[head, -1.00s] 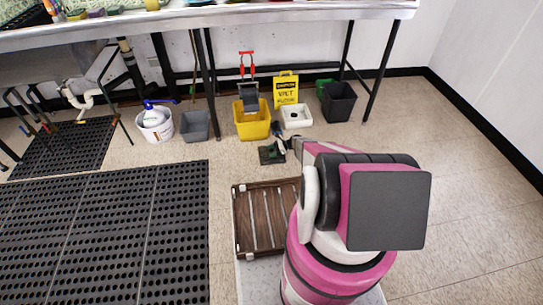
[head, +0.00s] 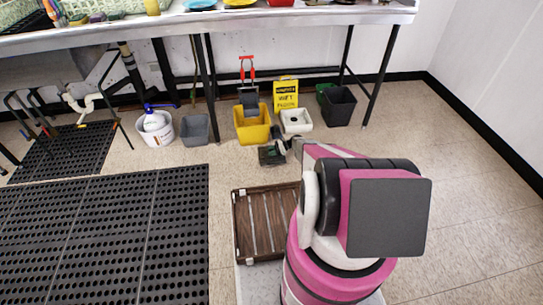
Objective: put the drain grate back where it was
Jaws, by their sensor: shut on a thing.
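My gripper (head: 281,146) is beyond my pink and white arm, low over the floor in front of the yellow bucket. It is shut on a dark, squarish piece, which looks like the drain grate (head: 269,156). The grate hangs at or just above the floor; I cannot tell whether it touches. The fingertips are small and partly hidden by the arm. A white square floor basin (head: 307,130) with a darker inside lies just beyond the gripper, to its right. The grate is apart from it, to its lower left.
A yellow mop bucket (head: 253,133), a yellow wet-floor sign (head: 286,92), a grey bin (head: 195,130) and a black bin (head: 339,106) stand around the basin, under the steel table (head: 340,17). A brown slatted rack (head: 245,215) lies near my base. The floor at right is clear.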

